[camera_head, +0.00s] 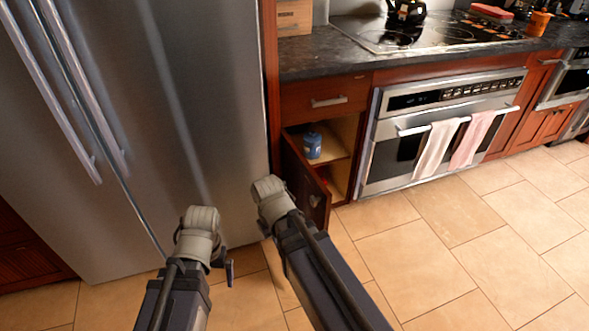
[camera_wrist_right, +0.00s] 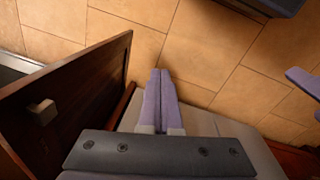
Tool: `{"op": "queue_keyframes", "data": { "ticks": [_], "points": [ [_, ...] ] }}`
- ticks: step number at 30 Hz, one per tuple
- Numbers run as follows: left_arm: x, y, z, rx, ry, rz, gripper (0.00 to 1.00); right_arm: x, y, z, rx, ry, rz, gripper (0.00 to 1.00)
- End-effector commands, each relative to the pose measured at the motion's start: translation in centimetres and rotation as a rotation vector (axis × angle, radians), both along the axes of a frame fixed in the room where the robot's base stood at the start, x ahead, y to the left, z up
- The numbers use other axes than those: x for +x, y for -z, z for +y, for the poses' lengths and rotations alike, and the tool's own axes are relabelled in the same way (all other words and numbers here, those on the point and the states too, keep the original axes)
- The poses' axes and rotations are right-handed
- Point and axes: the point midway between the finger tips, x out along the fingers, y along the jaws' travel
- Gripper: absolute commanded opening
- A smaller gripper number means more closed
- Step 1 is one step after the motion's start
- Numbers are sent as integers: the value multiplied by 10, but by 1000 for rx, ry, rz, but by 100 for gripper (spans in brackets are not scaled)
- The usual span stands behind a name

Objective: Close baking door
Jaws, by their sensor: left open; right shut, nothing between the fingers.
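The brown wooden cabinet door (camera_head: 306,182) stands open below the drawer, left of the oven. Its knob shows on the face toward me. The door also fills the left of the right wrist view (camera_wrist_right: 75,100), with its square knob (camera_wrist_right: 42,112). My right gripper (camera_wrist_right: 160,76) is shut and empty, its fingertips to the right of the door's edge with a visible gap. In the head view my right arm hides it. My left gripper (camera_head: 227,272) is low in front of the fridge, apart from the door; it is open, though only a small dark part shows.
The steel fridge (camera_head: 130,110) stands close on the left. A blue container (camera_head: 312,145) sits on the open cabinet's shelf. The oven (camera_head: 395,165) with two towels on its handle is at the right. The tiled floor (camera_head: 450,240) at the right is clear.

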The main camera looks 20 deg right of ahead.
Motion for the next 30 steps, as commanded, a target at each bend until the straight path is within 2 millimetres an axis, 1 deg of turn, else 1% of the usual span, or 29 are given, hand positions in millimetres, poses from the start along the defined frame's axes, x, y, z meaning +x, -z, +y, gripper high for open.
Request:
{"op": "queue_keyframes", "data": {
  "ticks": [1,4,6,11,15,18,21,24,30],
  "points": [
    [0,-28,0,-1,-1,0,100,10,-28,-9,-17,-26,1,0],
    [0,-53,0,-1,-3,1,100,28,-56,-25,-89,-159,21,0],
    [0,-60,0,-1,-4,1,100,42,-66,-34,-164,-306,57,0],
    [0,-64,0,-1,-5,1,100,69,-83,-39,-338,-660,181,0],
    [0,-64,0,-2,-5,1,100,91,-100,-34,-480,-953,329,0],
    [0,-64,0,-2,-5,1,100,102,-112,-28,-557,-1114,432,0],
    [0,-64,0,-1,-5,1,100,109,-121,-24,-606,-1219,510,0],
    [0,-64,0,-1,-5,1,100,112,-126,-22,-630,-1274,554,0],
    [0,-63,0,-1,-5,1,100,112,-127,-22,-638,-1294,572,0]
  ]
}}
